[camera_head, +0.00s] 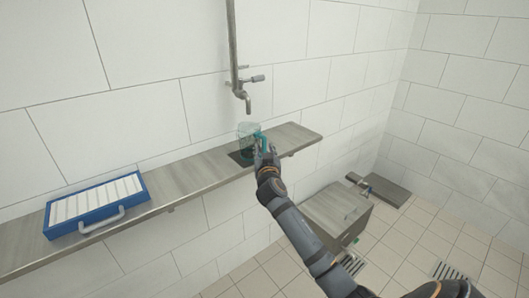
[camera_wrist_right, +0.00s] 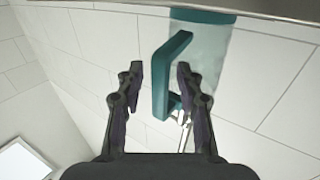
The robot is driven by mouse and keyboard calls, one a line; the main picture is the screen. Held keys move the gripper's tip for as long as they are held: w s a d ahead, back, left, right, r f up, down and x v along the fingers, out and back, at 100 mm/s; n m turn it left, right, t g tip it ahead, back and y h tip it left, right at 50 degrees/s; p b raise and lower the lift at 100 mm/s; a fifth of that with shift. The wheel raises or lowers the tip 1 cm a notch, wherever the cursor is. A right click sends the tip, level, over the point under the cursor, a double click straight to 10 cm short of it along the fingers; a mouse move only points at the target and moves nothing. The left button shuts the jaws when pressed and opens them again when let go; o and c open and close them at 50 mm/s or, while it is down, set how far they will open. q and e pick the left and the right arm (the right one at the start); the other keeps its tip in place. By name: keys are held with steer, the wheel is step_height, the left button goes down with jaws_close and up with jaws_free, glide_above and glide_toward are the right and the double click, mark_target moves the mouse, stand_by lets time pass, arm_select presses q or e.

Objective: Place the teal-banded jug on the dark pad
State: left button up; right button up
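The teal-banded jug (camera_head: 246,131), clear with a teal handle, is upright over the dark pad (camera_head: 236,157) on the wall shelf, under the tap. Its base looks to be on the pad, but my gripper and the jug partly hide the contact. In the right wrist view the jug (camera_wrist_right: 208,50) shows its teal band close to the shelf edge. My right gripper (camera_head: 262,147) is at the jug's handle. In the wrist view its fingers (camera_wrist_right: 160,75) are apart, one on each side of the teal handle, with a gap visible on the left side. My left gripper is out of view.
A tap (camera_head: 247,101) hangs from a wall pipe directly above the jug. A blue-framed tray (camera_head: 119,217) with a handle sits at the shelf's left end. The shelf (camera_head: 180,178) between tray and pad is clear. A grey box (camera_head: 337,208) stands below.

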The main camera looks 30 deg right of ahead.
steer(key=b+v, duration=0.1)
steer(key=v, duration=1.1)
step_height(320, 180, down, 14)
steer(key=w+n+g+y, duration=0.2)
steer(key=s+a+f+n+g+y, duration=0.1)
steer(key=s+f+g+y, duration=0.2)
steer(key=f, duration=1.1)
steer(key=s+a+f+n+g, duration=0.15)
steer(key=s+f, duration=0.35)
steer(key=f, duration=1)
steer(key=s+a+f+n+g+y, duration=0.1)
steer(key=s+f+g, duration=0.3)
steer(key=s+f, duration=1.05)
steer(key=s+a+f+g, duration=0.1)
steer(key=s+f, duration=0.4)
steer(key=s, duration=0.7)
steer(key=s+a+f+g+y, duration=0.1)
steer(key=s+f, duration=0.4)
steer(key=s, duration=0.7)
steer(key=shift+s+a+f+g+y, duration=0.25)
steer(key=shift+a+g, duration=0.4)
steer(key=shift+g, duration=0.4)
